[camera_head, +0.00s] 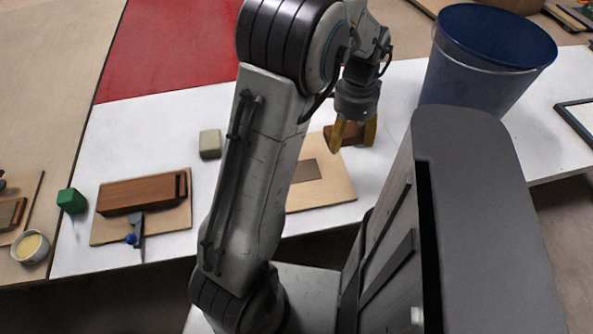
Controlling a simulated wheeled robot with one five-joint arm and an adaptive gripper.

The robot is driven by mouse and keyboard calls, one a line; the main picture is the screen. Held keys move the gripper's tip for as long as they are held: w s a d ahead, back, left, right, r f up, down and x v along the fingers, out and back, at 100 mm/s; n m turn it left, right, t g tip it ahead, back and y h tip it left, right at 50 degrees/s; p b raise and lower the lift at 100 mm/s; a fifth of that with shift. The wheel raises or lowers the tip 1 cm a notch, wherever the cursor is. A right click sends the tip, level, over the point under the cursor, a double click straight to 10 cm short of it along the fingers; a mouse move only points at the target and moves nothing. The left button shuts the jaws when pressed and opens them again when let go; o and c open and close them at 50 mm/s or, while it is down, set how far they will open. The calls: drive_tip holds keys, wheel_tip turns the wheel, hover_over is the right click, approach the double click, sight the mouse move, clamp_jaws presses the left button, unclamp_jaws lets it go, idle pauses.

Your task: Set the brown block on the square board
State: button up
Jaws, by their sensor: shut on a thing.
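My gripper (354,136) points down with its yellow fingers shut on the brown block (348,131). The block shows between the fingers, just beyond the far right part of a tan square board (332,193). I cannot tell how high the block is above the table. The board lies flat on the white table and has a darker brown patch (306,171) on it. My arm hides the left part of this board.
A green block (71,200) and a pale block (210,144) stand nearby. A large blue bucket (475,80) stands right of my gripper.

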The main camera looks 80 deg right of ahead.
drive_tip(key=w+a+f, duration=0.1)
drive_tip(key=w+f, duration=0.1)
drive_tip(key=w, duration=0.1)
drive_tip(key=w+a+f+b, duration=0.1)
drive_tip(key=w+f, duration=0.1)
drive_tip(key=w, duration=0.2)
drive_tip(key=w+a+f, duration=0.1)
drive_tip(key=w+f, duration=0.2)
drive_tip(key=w, duration=0.1)
drive_tip(key=shift+a, duration=0.2)
drive_tip(key=shift+f+b, duration=0.4)
drive_tip(key=shift+f, duration=1.6)
drive_tip(key=shift+f, duration=0.15)
drive_tip(key=o, duration=1.3)
drive_tip(key=shift+c, duration=0.2)
wheel_tip(320, 180, up, 12)
drive_tip(key=p, duration=0.2)
drive_tip(key=shift+w, duration=0.2)
